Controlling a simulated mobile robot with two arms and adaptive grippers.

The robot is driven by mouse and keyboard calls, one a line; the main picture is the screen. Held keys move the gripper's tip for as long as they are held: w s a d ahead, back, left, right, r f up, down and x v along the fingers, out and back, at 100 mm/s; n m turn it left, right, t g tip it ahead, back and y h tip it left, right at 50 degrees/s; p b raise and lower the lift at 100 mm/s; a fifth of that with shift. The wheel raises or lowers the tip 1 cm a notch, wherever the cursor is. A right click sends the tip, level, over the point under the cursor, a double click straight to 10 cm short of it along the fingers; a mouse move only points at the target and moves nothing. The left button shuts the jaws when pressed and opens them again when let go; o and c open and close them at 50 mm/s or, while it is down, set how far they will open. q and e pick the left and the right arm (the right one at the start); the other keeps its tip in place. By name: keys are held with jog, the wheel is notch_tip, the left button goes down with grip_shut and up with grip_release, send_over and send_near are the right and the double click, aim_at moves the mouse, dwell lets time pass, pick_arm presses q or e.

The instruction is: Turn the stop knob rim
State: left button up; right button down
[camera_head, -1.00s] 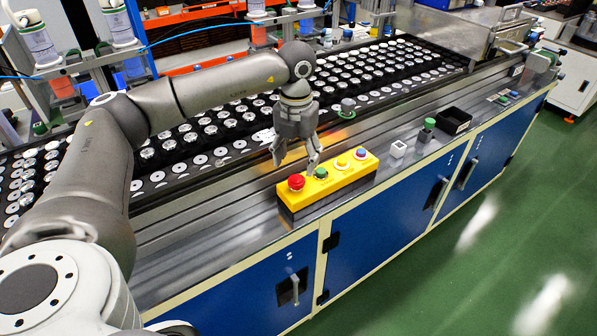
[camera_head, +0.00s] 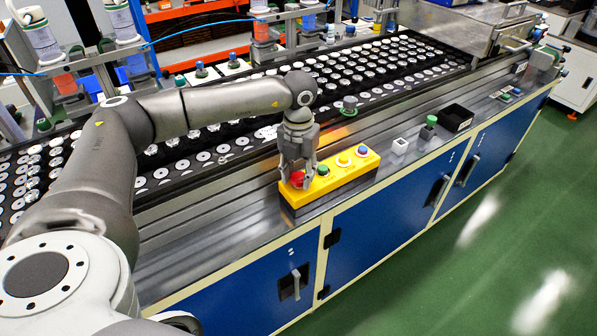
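The yellow control box (camera_head: 327,184) sits on the front ledge of the machine. The red stop knob (camera_head: 298,180) is at its left end, partly covered by my fingers. My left gripper (camera_head: 298,176) points down over it, one finger on each side of the knob. The knob fills the gap between the fingers, and they look shut on its rim. My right gripper is not in view.
A green button (camera_head: 323,170), a yellow one (camera_head: 344,160) and a blue one (camera_head: 361,150) follow along the box. A white cube (camera_head: 399,146), a green-topped part (camera_head: 429,127) and a black bin (camera_head: 455,118) stand farther right. Trays of round parts lie behind.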

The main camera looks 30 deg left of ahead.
pick_arm(q)
jog(key=shift+c, duration=1)
jog(key=shift+f+m+b, duration=0.1)
jog(key=shift+m+b, duration=0.3)
jog(key=shift+m, duration=0.2)
jog(key=m+b, duration=0.2)
jog(key=m, duration=0.3)
jog(key=shift+m+b, duration=0.35)
jog(key=shift+m, duration=0.25)
